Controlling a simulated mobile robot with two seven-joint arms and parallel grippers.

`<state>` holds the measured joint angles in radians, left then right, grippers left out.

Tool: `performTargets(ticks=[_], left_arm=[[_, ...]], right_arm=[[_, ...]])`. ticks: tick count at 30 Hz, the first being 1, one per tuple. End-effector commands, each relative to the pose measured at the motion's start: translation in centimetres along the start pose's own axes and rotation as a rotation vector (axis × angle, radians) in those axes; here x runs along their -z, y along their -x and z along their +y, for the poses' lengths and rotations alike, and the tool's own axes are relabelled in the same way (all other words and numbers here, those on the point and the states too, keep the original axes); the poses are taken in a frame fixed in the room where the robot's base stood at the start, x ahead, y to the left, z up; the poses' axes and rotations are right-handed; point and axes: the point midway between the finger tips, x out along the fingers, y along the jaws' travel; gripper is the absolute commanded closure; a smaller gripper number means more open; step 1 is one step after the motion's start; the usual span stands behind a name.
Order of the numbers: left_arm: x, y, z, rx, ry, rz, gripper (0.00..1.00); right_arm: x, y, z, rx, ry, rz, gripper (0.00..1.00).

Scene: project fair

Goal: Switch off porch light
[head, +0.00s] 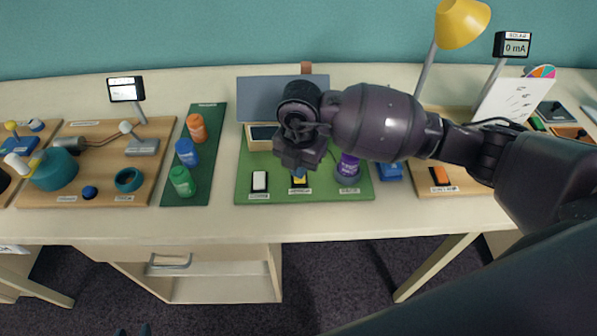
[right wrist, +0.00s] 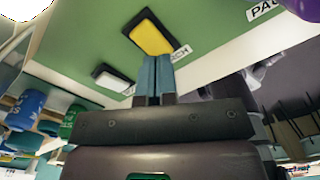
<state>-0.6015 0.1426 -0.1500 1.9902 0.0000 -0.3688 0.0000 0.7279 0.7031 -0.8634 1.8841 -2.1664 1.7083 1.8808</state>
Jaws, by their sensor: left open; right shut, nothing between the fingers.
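A yellow rocker switch (head: 299,180) in a dark frame sits on the green board (head: 220,0).

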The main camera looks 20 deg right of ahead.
Motion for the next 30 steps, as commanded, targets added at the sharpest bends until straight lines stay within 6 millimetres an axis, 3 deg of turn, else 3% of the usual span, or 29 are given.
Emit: performTargets(ticks=[23,30], left_arm=[[-0.46,-0.19,0.06,-0.001,0.000,-0.004,0.57],[0.06,0.00,0.01,0.000,0.000,0.001,0.57]], right_arm=[[0.04,-1.04,-0.02,0.001,0.000,0.002,1.00],[0.04,-0.54,-0.04,0.001,0.000,0.001,1.00]])
